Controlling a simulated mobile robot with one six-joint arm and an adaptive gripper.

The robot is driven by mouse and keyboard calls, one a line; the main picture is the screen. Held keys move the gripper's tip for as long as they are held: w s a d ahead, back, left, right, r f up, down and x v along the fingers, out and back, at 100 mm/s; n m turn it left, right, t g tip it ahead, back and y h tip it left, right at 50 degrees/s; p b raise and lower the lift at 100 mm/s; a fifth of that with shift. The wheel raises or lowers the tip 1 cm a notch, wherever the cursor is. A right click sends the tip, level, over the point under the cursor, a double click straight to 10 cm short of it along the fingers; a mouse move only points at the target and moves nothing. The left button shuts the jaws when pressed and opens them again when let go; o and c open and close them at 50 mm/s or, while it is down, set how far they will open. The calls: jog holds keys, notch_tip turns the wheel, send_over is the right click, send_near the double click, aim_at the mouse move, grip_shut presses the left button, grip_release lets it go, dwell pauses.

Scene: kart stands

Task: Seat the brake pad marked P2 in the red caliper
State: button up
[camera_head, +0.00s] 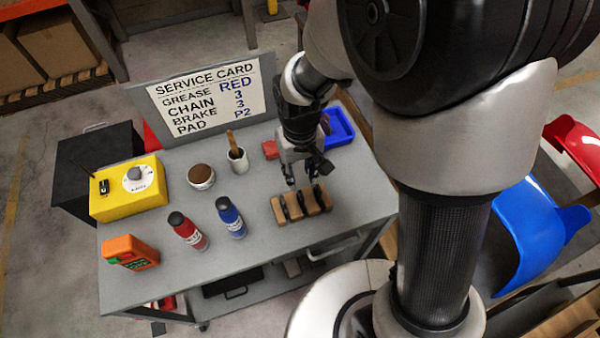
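A wooden rack (289,218) on the grey table holds dark upright pads, a left one (284,208), a middle one (300,202) and a right one (317,195). Their markings are too small to read, so I cannot tell which is P2. My gripper (302,180) points down just above and behind the rack, its fingers apart with nothing seen between them. A small red block (270,149), perhaps the red caliper, sits behind and left of my gripper; its slot cannot be made out.
A service card (205,98) reads grease red, chain 3, brake 3, pad P2.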

aim_at(301, 193)
jog(key=f+b, duration=0.1)
jog(key=f, duration=0.2)
jog(key=f+b, duration=0.1)
jog(key=f, duration=0.5)
jog(key=shift+s+d+b, duration=0.15)
jog(key=shift+s+b, duration=0.1)
jog(key=shift+b, duration=0.15)
grip_shut()
